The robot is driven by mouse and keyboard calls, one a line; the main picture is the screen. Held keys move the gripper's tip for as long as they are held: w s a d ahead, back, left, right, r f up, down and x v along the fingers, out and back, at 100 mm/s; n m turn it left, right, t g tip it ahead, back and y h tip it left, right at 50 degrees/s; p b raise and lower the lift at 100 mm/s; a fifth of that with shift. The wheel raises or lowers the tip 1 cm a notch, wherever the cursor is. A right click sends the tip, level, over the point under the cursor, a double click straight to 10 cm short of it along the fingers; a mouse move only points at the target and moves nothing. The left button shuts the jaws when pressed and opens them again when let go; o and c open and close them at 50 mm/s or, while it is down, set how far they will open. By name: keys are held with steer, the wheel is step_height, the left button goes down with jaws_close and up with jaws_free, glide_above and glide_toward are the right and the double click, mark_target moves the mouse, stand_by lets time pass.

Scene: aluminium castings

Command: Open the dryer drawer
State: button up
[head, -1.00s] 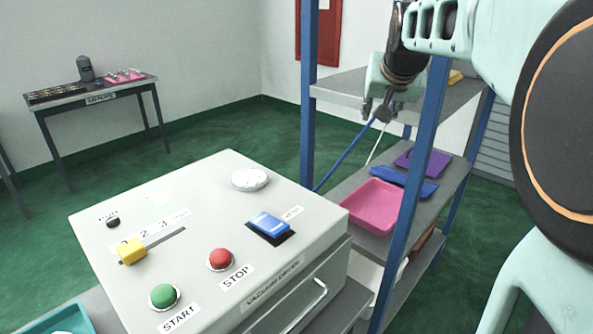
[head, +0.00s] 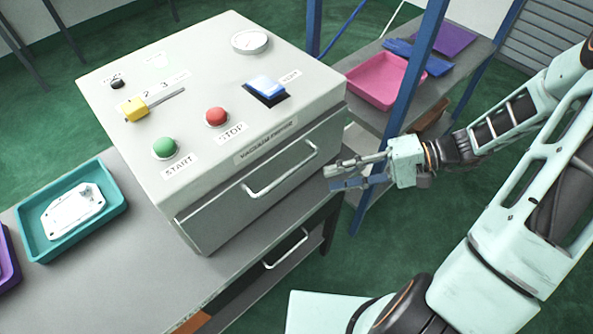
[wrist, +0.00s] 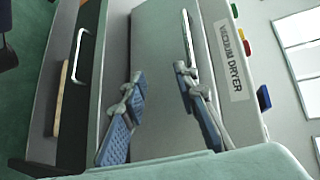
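The vacuum dryer (head: 190,70) is a light grey box with buttons on top, standing on a grey table. Its drawer front (head: 225,205) faces my arm, looks shut, and carries a bar handle (head: 282,172). My gripper (head: 345,174) is open and empty, to the right of the handle in the head view. In the wrist view the two blue-padded fingers of my gripper (wrist: 163,95) stand apart before the drawer front (wrist: 155,60). The handle (wrist: 187,38) shows beyond the right finger, which partly overlaps its near end. I cannot tell whether they touch.
A lower table drawer with its own handle (head: 286,249) sits below the dryer. A teal tray (head: 122,205) with a white casting is at left. A blue-post shelf (head: 414,85) holding a pink tray (head: 372,82) stands behind my gripper. Green floor is open at lower right.

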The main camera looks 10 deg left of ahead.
mark_target(292, 173)
steer(key=a, duration=0.3)
steer(key=s+a+r+y+p, duration=0.1)
steer(key=a, duration=0.3)
steer(key=a+t+y, duration=0.1)
steer(key=a, duration=0.3)
steer(key=shift+s+a+r+p, duration=0.15)
steer(key=shift+a+r+p, duration=0.1)
steer(key=shift+p, duration=0.1)
steer(key=shift+c, duration=0.3)
jaws_close()
